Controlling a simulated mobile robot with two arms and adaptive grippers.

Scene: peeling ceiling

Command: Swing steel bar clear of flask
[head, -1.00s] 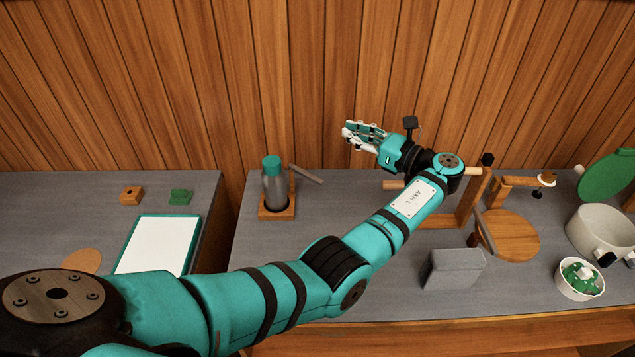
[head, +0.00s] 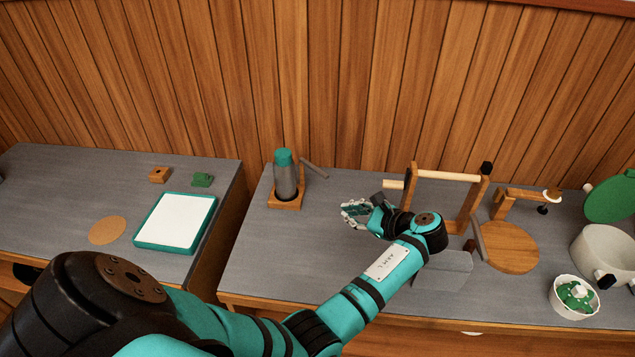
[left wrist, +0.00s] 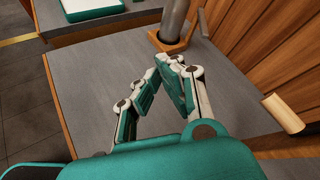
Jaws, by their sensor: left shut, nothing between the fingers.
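The flask (head: 287,182), grey with a teal cap, stands in a square wooden holder (head: 284,205) at the left back of the right-hand table. The grey steel bar (head: 314,168) slants out just right of the flask's upper part; I cannot tell whether they touch. My left gripper (head: 350,213) is shut and empty, low over the table, to the right of and nearer than the flask, apart from the bar. My right gripper is not in view.
A wooden frame with a dowel (head: 445,175) stands right of my gripper. A round board (head: 512,247), white pot (head: 600,250) and bowl (head: 574,298) are farther right. Table between flask and gripper is clear.

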